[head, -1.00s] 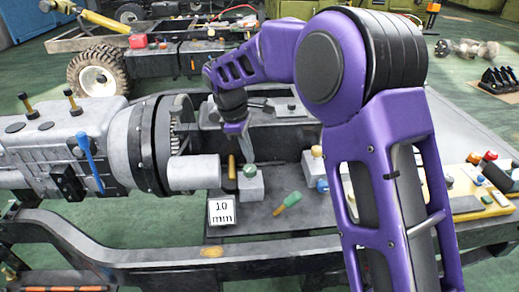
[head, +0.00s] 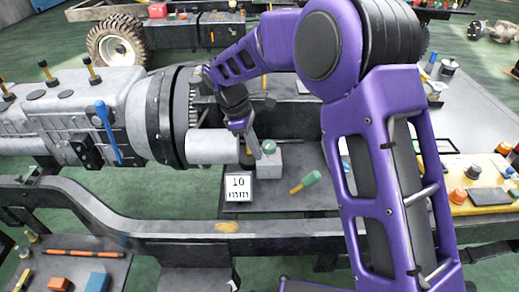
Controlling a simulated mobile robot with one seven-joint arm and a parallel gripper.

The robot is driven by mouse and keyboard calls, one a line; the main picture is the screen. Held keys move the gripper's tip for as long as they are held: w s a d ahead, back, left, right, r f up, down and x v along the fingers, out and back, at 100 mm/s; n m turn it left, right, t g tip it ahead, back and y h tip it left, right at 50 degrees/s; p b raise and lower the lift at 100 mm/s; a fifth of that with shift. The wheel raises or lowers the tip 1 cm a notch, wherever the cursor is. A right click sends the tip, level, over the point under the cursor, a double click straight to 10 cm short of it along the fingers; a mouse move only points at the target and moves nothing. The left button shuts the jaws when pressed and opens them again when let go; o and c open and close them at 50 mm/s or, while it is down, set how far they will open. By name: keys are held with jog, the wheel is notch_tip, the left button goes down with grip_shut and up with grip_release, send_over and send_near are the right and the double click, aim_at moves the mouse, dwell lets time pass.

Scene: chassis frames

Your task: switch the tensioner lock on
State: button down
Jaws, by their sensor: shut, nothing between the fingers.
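A dark, slim part just left of the box is partly hidden by my gripper.
A large grey gearbox (head: 70,125) with a blue lever (head: 108,130) stands at left, its round shaft end reaching towards the box. A dark chassis rail (head: 275,232) crosses the foreground.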

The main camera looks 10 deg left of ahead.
jog(key=d+f+b, duration=0.1)
jog(key=d+f, duration=0.5)
jog(key=shift+w+f, duration=0.15)
jog(key=shift+w, duration=0.1)
jog(key=shift+d, duration=0.15)
jog(key=r+g+y+p, duration=0.1)
jog(key=y+p, duration=0.5)
jog(key=p, duration=0.1)
send_over(306, 184)
jog(key=w+a, duration=0.1)
jog(key=a, duration=0.1)
jog(key=shift+w+a+r, duration=0.1)
jog(key=shift+w+a, duration=0.05)
jog(key=shift+w, duration=0.05)
jog(key=shift+w+d+f+g+y, duration=0.15)
jog(key=shift+d+f+g+y, duration=0.1)
jog(key=shift+d+y, duration=0.15)
jog(key=shift+w+d+f+g+y, duration=0.1)
jog(key=shift+d+g+y, duration=0.15)
jog(key=shift+d+y, duration=0.15)
jog(key=shift+w+d+f, duration=0.15)
jog(key=shift+d+f, duration=0.15)
jog(key=shift+d, duration=0.25)
